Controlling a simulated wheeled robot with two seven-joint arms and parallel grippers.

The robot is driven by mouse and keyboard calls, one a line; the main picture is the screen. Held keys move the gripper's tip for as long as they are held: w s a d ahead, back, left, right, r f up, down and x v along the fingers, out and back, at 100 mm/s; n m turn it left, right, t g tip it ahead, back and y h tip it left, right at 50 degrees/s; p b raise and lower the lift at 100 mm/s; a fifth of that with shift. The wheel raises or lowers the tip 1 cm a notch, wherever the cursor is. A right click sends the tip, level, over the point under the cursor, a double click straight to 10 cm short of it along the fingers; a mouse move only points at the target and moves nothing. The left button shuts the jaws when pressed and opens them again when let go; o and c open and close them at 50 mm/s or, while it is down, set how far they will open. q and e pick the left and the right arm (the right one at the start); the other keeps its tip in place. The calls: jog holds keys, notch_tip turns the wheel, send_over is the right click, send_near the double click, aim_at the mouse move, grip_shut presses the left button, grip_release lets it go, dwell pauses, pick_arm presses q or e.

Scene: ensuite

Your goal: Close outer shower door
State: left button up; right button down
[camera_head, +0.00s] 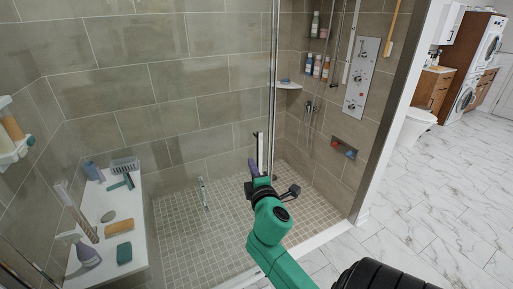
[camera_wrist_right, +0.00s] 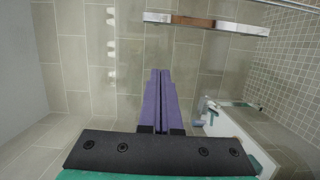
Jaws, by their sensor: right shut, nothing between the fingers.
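The shower door is clear glass with an upright metal edge (camera_head: 272,80) in the middle of the head view. An upright bar handle (camera_head: 260,150) shows just above my right gripper. My right gripper (camera_head: 253,168) is at the end of the green arm, by the lower part of the handle. In the right wrist view its purple fingers (camera_wrist_right: 160,82) are together with nothing between them. There a shiny bar (camera_wrist_right: 205,22), which looks like the handle, lies beyond the fingertips, apart from them. I cannot tell how far open the door is. My left gripper is not in view.
A white bench (camera_head: 132,213) with brushes, sponges and a bottle stands at the left inside the shower. A shower panel (camera_head: 361,78) is on the right wall. Marble floor (camera_head: 400,190) lies free at the right, with a toilet (camera_head: 416,125) farther back.

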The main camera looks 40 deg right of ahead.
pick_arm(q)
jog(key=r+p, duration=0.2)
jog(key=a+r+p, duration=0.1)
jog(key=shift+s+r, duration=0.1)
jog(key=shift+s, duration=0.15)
pick_arm(e)
jog(key=w+d, duration=0.7)
jog(key=d, duration=0.1)
jog(key=shift+d+r, duration=0.3)
jog(key=shift+d, duration=0.1)
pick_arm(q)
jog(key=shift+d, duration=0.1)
pick_arm(e)
jog(key=shift+w+f, duration=0.1)
jog(key=shift+w, duration=0.15)
